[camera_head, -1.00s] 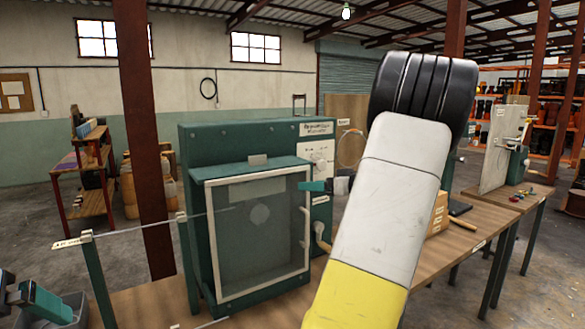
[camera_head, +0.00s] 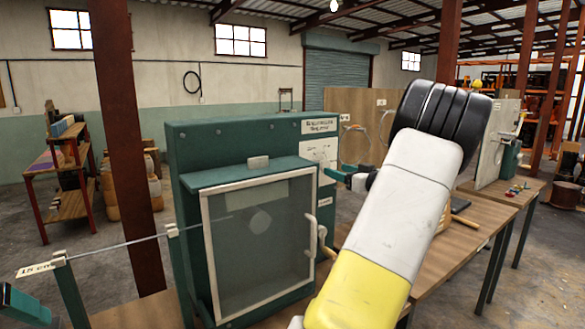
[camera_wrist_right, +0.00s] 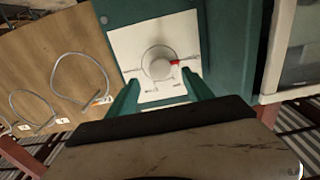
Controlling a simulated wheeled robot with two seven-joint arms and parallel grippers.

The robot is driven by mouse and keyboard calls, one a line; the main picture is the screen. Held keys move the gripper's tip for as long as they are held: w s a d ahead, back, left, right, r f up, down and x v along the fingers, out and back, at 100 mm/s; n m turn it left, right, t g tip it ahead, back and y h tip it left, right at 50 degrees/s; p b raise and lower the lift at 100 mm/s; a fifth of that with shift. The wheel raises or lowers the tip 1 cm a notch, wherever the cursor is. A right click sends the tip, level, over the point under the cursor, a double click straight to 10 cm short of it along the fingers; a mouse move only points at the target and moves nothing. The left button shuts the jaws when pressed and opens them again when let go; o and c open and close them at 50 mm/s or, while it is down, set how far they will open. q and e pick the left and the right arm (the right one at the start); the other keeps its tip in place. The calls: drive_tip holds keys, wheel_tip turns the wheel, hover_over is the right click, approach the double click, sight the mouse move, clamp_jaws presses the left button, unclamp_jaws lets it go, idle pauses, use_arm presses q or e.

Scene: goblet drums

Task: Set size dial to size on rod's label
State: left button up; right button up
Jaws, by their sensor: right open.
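The size dial (camera_wrist_right: 160,66) is a round white knob with a red mark on its right side, on a white panel (camera_wrist_right: 145,42) of the green machine (camera_head: 240,135). My right gripper (camera_wrist_right: 162,92) is open, its teal fingers spread either side below the dial; contact cannot be told. In the head view the right gripper (camera_head: 337,174) is in front of the panel, and the dial is hard to make out there. The rod (camera_head: 120,245) lies across supports at left; its label (camera_head: 38,268) seems to read "15 c", the rest unclear. My left gripper (camera_head: 25,306) is partly cut off at lower left.
A framed glass door (camera_head: 262,245) with a handle is on the machine's front. Wire rings (camera_wrist_right: 80,75) hang on a wooden board beside the panel. A wooden table (camera_head: 440,260) extends right. A red-brown post (camera_head: 122,150) stands behind the rod.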

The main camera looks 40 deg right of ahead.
sight(323, 165)
drive_tip(key=shift+w, duration=2.35)
drive_tip(key=shift+c, duration=0.4)
clamp_jaws()
